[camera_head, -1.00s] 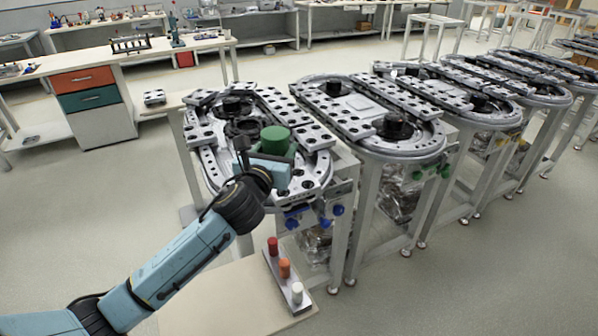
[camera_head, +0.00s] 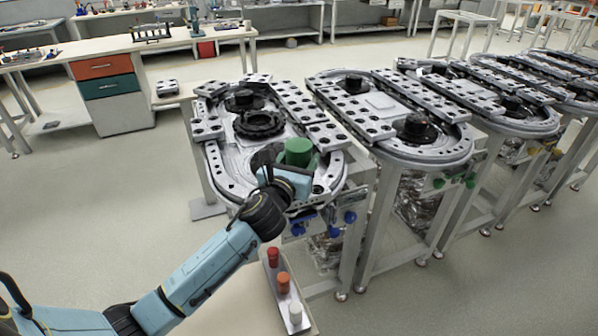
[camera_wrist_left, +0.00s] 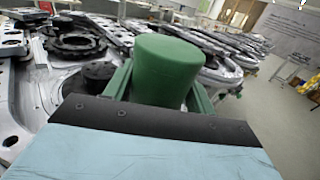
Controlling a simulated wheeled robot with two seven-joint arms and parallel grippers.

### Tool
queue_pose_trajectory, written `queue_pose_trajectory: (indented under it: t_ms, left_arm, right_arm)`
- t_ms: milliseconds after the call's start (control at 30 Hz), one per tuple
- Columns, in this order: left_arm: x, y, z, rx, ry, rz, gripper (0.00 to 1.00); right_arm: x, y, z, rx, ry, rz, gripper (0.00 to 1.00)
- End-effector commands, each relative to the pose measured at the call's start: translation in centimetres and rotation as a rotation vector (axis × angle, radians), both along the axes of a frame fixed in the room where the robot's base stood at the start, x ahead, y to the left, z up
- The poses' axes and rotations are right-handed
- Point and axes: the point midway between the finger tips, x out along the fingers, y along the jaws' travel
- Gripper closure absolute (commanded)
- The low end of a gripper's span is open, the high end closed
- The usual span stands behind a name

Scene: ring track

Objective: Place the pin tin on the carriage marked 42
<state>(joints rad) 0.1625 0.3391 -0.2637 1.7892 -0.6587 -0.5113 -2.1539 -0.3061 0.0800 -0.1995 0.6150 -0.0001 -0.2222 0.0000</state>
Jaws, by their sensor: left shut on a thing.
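A green, slightly tapered cylinder (camera_head: 299,152), probably the pin tin, is held upright over the right front part of the nearest ring track. It fills the middle of the left wrist view (camera_wrist_left: 166,68). My left gripper (camera_head: 293,168) is shut on it, with green fingers on both sides in the wrist view. Whether the tin's base touches anything is hidden. The nearest track (camera_head: 222,165) bears a dark round hub and a black toothed ring (camera_head: 259,124). No number 42 is readable on any carriage. My right gripper is not in view.
More ring tracks on frames, such as the neighbouring one (camera_head: 455,150), run off to the right. A low table in front bears a strip with red, orange and white pegs (camera_head: 283,283). A bench with drawers (camera_head: 106,78) stands back left. Open floor lies left.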

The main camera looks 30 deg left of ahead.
Motion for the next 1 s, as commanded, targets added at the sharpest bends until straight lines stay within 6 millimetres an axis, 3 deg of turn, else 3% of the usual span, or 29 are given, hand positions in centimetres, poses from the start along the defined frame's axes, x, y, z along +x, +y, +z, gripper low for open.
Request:
queue_pose_trajectory:
  t_ms: [133, 500, 533, 700, 1000]
  left_arm:
    - [0.0, -0.1, -2.5, -0.003, 0.003, 0.001, 0.71]
    - [0.0, 0.0, -2.8, 0.000, 0.001, 0.000, 0.71]
    - [0.0, 0.0, -2.9, 0.000, 0.002, 0.000, 0.44]
    - [0.0, 0.0, -2.8, -0.001, 0.002, 0.000, 0.23]
    - [0.0, 0.0, -2.6, -0.001, 0.002, 0.000, 0.23]
  right_arm:
    - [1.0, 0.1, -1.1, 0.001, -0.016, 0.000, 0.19]
    - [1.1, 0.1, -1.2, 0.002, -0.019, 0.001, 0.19]
    - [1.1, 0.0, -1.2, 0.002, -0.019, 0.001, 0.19]
    - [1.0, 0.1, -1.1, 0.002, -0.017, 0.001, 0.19]
    - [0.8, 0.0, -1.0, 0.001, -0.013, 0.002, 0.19]
